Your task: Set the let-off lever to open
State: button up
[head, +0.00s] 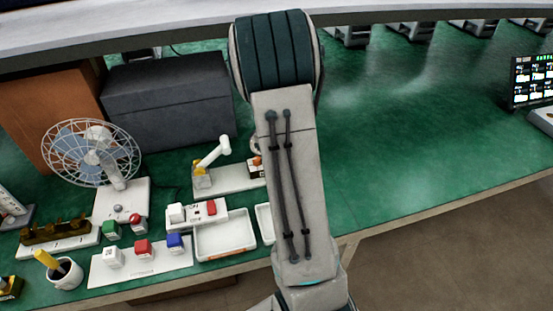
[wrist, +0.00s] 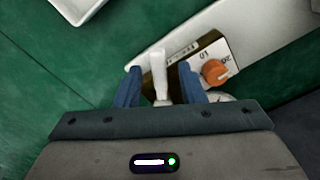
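In the wrist view, the white let-off lever (wrist: 158,72) stands up between the two blue fingers of my gripper (wrist: 160,69). The fingers are apart, with a gap showing on each side of the lever. The lever's lower end is close to the gripper body, and its foot is partly hidden. Beside it is a labelled plate (wrist: 226,53) with an orange knob (wrist: 214,72), to the right of the right finger. The plate's print is too small to read surely. In the head view my arm hides my gripper and the lever; the white base (head: 232,183) shows left of my arm.
A white tray (head: 224,252) lies in front of the base. A white arm-like part (head: 214,153) stands on the base's left. A dark grey box (head: 170,100) and a fan (head: 92,155) stand behind and left.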

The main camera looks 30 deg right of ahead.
notch_tip(320, 180, up, 14)
dwell(0.5)
jog(key=shift+f, duration=0.1)
